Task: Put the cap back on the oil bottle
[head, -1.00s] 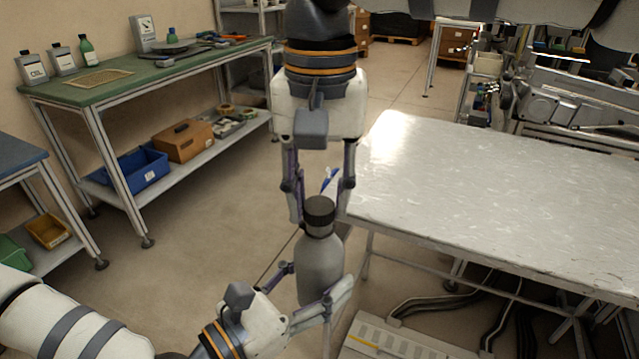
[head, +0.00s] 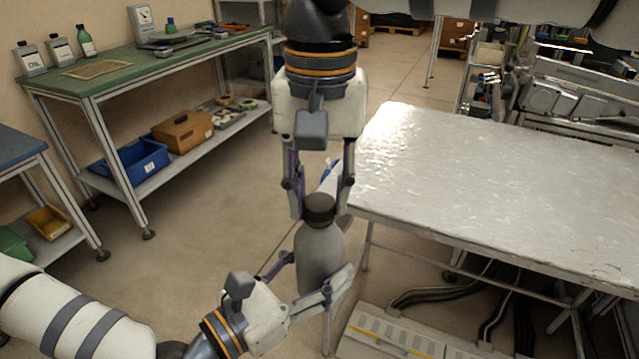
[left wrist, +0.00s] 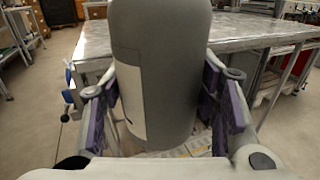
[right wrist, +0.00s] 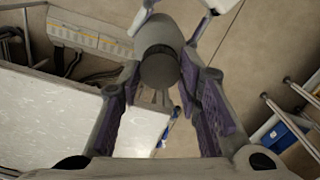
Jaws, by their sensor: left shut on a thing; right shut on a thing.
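The oil bottle (head: 320,258) is grey and stands upright in mid-air, left of the white table. My left gripper (head: 316,276) is shut on its body from the lower left. The left wrist view shows the bottle (left wrist: 185,65) between both fingers, with a pale label on its side. The dark cap (head: 319,208) sits at the bottle's top, in line with its neck. My right gripper (head: 320,200) comes down from above and is shut on the cap. In the right wrist view the cap (right wrist: 160,68) is between the fingertips and hides the neck, so I cannot tell how tightly it is seated.
The white table (head: 480,190) is bare, just right of the bottle. A green-topped bench (head: 130,75) at the left carries several bottles and tools. Its lower shelf holds a blue bin (head: 135,165) and a brown box (head: 183,133). Open floor lies between bench and table.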

